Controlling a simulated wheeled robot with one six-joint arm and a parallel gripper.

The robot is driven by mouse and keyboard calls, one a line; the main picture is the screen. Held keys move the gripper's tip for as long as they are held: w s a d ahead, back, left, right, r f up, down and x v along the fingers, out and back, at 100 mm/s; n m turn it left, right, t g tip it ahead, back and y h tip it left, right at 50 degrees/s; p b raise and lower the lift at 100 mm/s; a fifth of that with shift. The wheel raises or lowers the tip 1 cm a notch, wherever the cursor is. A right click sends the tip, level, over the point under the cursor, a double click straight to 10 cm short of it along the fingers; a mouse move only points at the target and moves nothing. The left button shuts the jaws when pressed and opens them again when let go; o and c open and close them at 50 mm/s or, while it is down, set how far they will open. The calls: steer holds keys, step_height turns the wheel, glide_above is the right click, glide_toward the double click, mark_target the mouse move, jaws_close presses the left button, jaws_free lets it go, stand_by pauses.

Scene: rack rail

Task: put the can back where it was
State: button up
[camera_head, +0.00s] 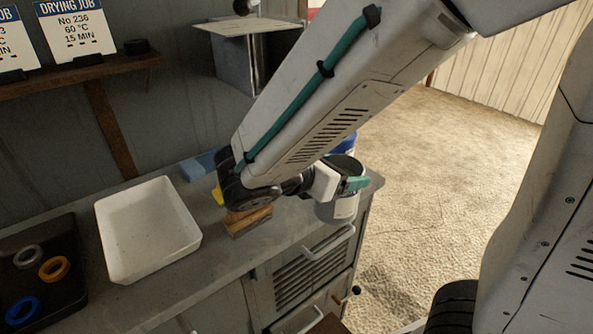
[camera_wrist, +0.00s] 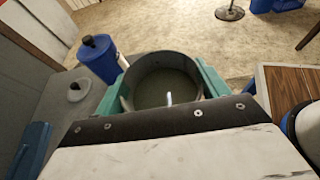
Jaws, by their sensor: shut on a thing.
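My gripper (camera_head: 345,181) is over the front right end of the grey counter (camera_head: 205,262), with its teal fingers shut on a grey can (camera_head: 343,208). In the wrist view the can (camera_wrist: 165,88) is between the two teal fingers of my gripper (camera_wrist: 160,84), open end toward the camera, its inside dark. The can looks roughly upright, at the counter's right edge. Whether its bottom touches anything is hidden.
A white tray (camera_head: 147,228) and a dark tray of rings (camera_head: 73,287) stand at left. A wooden block (camera_head: 246,221) is left of my gripper. A blue container (camera_wrist: 97,58) stands beyond the can. Drawers (camera_head: 312,270) are below; open floor lies right.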

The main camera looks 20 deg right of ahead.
steer(key=w+f, duration=0.2)
steer(key=w, duration=0.6)
steer(key=w+a+f, duration=0.1)
steer(key=w+f, duration=0.2)
steer(key=w, duration=0.4)
steer(key=shift+w, duration=0.4)
steer(key=shift+f, duration=0.2)
steer(key=o, duration=2)
steer(key=shift+o, duration=0.2)
